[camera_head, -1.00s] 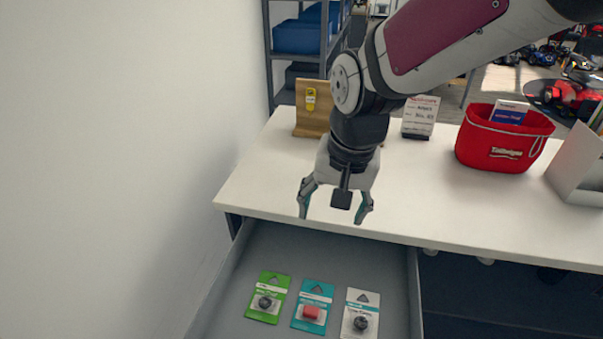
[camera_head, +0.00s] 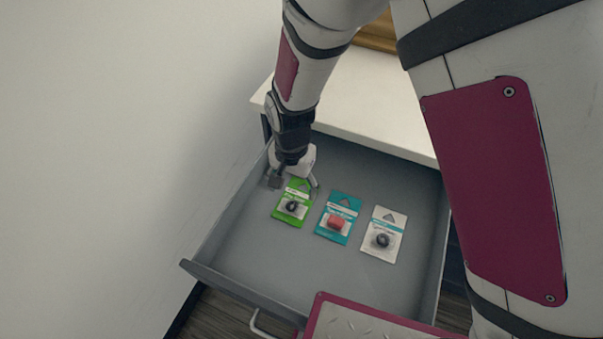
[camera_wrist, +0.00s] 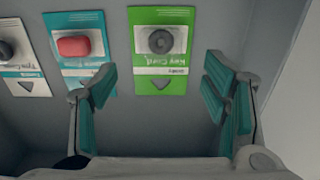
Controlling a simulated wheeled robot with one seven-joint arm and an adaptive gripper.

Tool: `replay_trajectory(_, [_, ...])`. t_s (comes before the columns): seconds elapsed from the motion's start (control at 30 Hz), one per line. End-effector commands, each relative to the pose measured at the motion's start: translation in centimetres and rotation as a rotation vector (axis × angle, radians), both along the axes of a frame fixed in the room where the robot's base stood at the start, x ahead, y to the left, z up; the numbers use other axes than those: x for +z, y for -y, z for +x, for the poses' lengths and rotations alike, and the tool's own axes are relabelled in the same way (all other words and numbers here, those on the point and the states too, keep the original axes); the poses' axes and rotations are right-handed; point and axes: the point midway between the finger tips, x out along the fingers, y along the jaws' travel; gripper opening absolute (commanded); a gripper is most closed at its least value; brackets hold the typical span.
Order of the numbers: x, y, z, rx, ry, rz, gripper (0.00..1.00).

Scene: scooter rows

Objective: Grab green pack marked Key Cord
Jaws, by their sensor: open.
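The green pack marked Key Cord (camera_head: 293,203) lies flat in the open drawer, leftmost of three packs. It holds a dark round item behind a clear window. In the wrist view the green pack (camera_wrist: 162,50) appears upside down, ahead of and between my fingers. My gripper (camera_head: 294,183) is low in the drawer at the pack's top end, near the left wall. In the wrist view my gripper (camera_wrist: 163,105) is open with nothing between its fingers. I cannot tell whether a finger touches the pack.
A teal pack with a red item (camera_head: 338,217) lies just right of the green one, and a white pack (camera_head: 384,234) lies further right. The drawer's left wall (camera_head: 225,213) is close to my gripper. The drawer floor in front of the packs is bare. A white tabletop (camera_head: 375,95) overhangs behind.

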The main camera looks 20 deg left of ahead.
Motion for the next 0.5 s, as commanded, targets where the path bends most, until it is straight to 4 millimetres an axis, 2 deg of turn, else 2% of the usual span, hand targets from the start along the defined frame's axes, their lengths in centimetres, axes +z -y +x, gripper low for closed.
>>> replay_trajectory(0.1, [-1.3,0.0,0.0,0.001,-0.001,-0.001,0.68])
replay_trajectory(0.27, [-2.1,0.0,-0.1,0.001,-0.001,-0.001,0.68])
replay_trajectory(0.5, [-5.2,-0.1,-0.3,0.001,-0.001,-0.001,0.68])
